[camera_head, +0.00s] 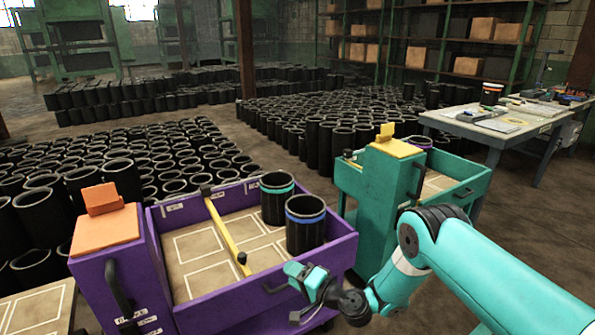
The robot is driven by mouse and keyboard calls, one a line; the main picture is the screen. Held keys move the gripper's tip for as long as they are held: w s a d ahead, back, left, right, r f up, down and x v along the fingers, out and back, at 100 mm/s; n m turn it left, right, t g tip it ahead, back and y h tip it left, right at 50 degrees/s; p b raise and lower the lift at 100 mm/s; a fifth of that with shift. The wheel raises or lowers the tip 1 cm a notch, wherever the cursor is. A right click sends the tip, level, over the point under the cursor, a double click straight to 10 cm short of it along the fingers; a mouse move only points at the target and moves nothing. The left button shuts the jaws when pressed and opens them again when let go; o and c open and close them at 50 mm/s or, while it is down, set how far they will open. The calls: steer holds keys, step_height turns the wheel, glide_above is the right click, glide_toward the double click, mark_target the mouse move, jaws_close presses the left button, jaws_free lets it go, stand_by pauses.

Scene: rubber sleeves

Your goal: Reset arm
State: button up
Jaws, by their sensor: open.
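My gripper (304,299) is at the front right of the purple cart (230,308), just in front of its near wall. Its jaws are open and appear empty. My teal arm reaches in from the lower right. Two black rubber sleeves stand upright in the right part of the purple cart: one with a teal band (277,203) at the back and one with a blue band (306,228) nearer to me. The gripper is apart from both.
A yellow divider (228,233) crosses the purple cart, whose left part is bare. A green cart (388,195) stands behind my arm and holds a purple-banded sleeve (420,144). Many black sleeves (160,155) cover the floor behind. A worktable (470,128) stands at right.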

step_height(320, 180, up, 15)
steer(key=s+a+n+g, duration=0.2)
steer(key=n+g, duration=0.3)
steer(key=n, duration=0.1)
steer(key=s+d+r+n+g+h, duration=0.2)
steer(key=s+r+n+g, duration=0.15)
steer(key=s+r, duration=0.55)
steer(key=s+d+r+n+g+h, duration=0.1)
steer(key=s+d+r+h, duration=0.2)
steer(key=s+d, duration=0.4)
steer(key=s+d+r+n+g+h+p, duration=0.1)
steer(key=s+d+r+h, duration=0.2)
steer(key=s, duration=1.3)
steer(key=d+r, duration=0.3)
steer(key=d, duration=0.2)
steer(key=shift+s+d+n+h+p, duration=0.2)
steer(key=shift+n+h+p, duration=0.1)
steer(key=shift+n, duration=0.05)
